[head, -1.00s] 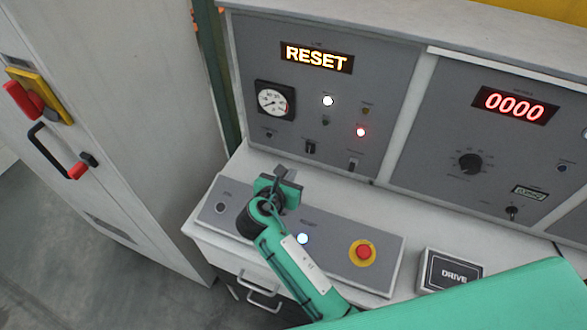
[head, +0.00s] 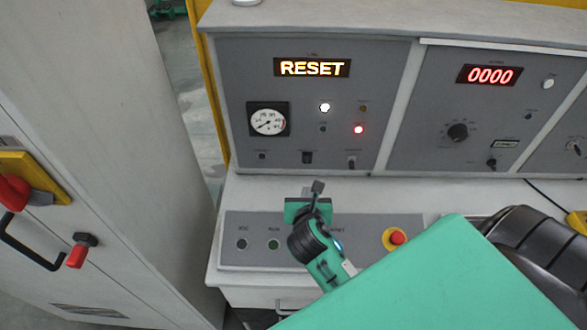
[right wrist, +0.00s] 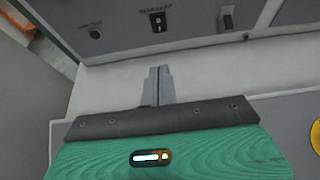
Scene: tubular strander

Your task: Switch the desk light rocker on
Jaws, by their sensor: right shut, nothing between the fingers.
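A small black rocker (head: 307,157) sits in the lower row of the left upright grey panel (head: 232,75); its label is too small to read. It also shows at the top of the right wrist view (right wrist: 158,22). A lever switch (head: 351,163) is to its right. My right gripper (head: 317,187) is over the desk, just below and in front of the rocker, apart from it. Its two fingers (right wrist: 158,75) are together with nothing between them, pointing towards the panel. My left gripper is not in view.
The sloping desk panel (head: 232,222) under my right arm carries buttons and a red emergency stop (head: 397,237). The RESET display (head: 312,68) is lit. A grey cabinet (head: 110,180) with a handle stands at the left. The pale desk strip before the panel is clear.

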